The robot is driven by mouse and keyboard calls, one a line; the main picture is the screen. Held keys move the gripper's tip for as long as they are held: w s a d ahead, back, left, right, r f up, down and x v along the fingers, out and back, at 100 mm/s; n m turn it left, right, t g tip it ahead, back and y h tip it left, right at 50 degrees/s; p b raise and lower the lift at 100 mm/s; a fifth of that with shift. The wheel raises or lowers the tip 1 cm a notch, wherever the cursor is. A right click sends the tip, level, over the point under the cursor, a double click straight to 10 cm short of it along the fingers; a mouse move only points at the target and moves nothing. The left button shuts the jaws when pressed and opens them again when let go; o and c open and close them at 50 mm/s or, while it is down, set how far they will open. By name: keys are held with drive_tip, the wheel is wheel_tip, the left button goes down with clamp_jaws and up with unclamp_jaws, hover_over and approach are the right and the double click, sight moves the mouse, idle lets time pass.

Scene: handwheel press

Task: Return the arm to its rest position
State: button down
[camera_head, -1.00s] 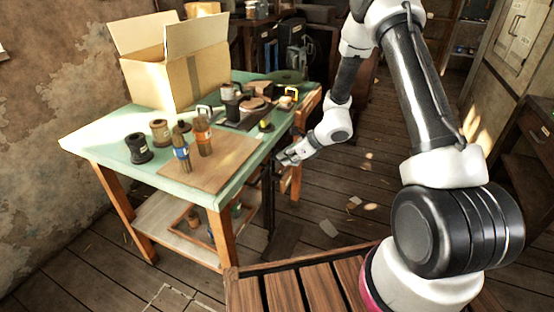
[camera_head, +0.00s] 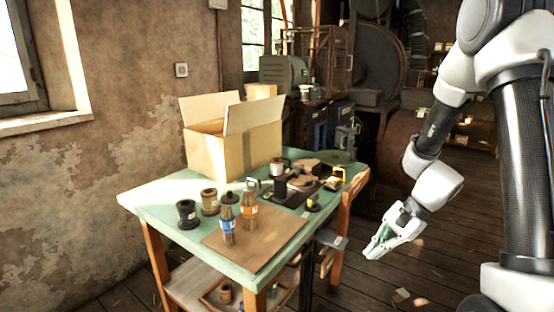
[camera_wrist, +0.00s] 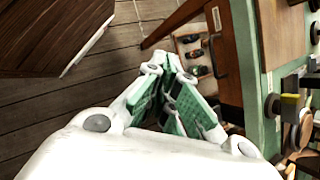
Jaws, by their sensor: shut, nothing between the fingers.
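My gripper (camera_head: 376,250) hangs at the right of the workbench in the head view, beyond its edge and above the wooden floor. It points down and to the left. In the wrist view its green-padded fingers (camera_wrist: 172,62) meet at the tips, with nothing between them. My white and black arm rises from it to the right side of the head view. The handwheel press is not clearly identifiable; a dark device (camera_head: 285,188) with a yellow part stands on the bench near its right end.
The green-topped workbench (camera_head: 150,203) holds an open cardboard box (camera_head: 250,150), several dark spools and bottles, and a brown board (camera_head: 255,245). The lower shelf with small items shows in the wrist view (camera_wrist: 190,20). Machinery stands behind. Floor right of the bench is mostly clear.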

drive_tip(key=s+d+r+n+t+h, duration=0.2)
drive_tip(key=s+r+n, duration=0.4)
drive_tip(key=r, duration=0.5)
drive_tip(key=s+d+r+n+t+h, duration=0.2)
drive_tip(key=s+d+r+n+h, duration=0.3)
drive_tip(key=s+r, duration=0.6)
drive_tip(key=shift+d+r+n, duration=0.6)
drive_tip(key=shift+d+n, duration=0.2)
drive_tip(key=shift+d, duration=0.45)
